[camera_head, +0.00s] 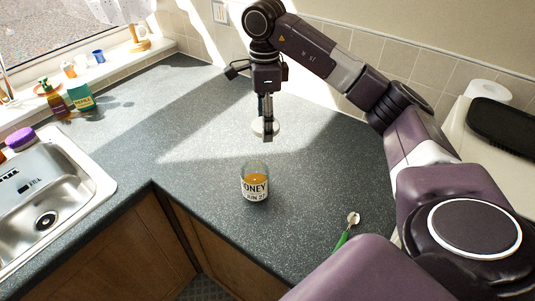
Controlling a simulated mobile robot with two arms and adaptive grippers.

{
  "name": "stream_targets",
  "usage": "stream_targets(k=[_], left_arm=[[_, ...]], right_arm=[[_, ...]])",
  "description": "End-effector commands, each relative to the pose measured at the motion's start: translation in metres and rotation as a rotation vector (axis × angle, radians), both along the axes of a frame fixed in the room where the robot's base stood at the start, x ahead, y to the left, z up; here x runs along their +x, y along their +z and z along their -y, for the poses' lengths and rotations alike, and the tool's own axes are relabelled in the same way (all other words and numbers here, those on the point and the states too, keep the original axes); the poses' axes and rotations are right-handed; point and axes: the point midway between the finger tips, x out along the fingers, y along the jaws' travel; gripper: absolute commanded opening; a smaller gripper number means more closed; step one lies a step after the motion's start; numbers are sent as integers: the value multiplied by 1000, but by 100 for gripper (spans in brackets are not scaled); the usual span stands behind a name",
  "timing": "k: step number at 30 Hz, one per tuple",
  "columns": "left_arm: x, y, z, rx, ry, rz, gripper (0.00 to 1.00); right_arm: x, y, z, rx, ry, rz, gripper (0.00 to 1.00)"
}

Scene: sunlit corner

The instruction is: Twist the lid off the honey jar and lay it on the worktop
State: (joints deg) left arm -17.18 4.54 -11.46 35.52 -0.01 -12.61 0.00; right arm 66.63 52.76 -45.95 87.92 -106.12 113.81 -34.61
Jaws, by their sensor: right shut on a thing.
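The glass honey jar (255,186) stands upright near the worktop's inner corner, with amber honey and a white label. Its top is open, with no lid on it. My right gripper (267,132) points down behind the jar, well apart from it, and is shut on the pale round lid (257,127). The fingers hide part of the lid. I cannot tell whether the lid touches the worktop (190,185). My left gripper is out of view.
A green-handled spoon (345,232) lies at the front right. A sink (60,205) with a purple sponge (20,138) is at left. Bottles and a green box (80,97) stand behind it. The worktop around the jar is clear.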

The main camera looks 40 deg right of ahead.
Motion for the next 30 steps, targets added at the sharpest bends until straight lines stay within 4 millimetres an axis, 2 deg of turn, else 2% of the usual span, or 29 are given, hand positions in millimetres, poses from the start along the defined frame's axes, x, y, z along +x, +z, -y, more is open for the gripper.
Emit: stream_targets(k=[6, 9, 14, 22, 30], left_arm=[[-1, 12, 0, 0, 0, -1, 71], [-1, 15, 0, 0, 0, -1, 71], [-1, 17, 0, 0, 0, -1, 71], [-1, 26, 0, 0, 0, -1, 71], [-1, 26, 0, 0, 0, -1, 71]], right_arm=[[-1, -52, 0, 1, -1, -4, 23], [-1, -68, 0, 0, 0, -2, 23], [0, -82, 0, 0, 1, 0, 23], [-1, -118, 0, 1, 0, -2, 23], [0, -123, 0, 0, 1, 2, 23]])
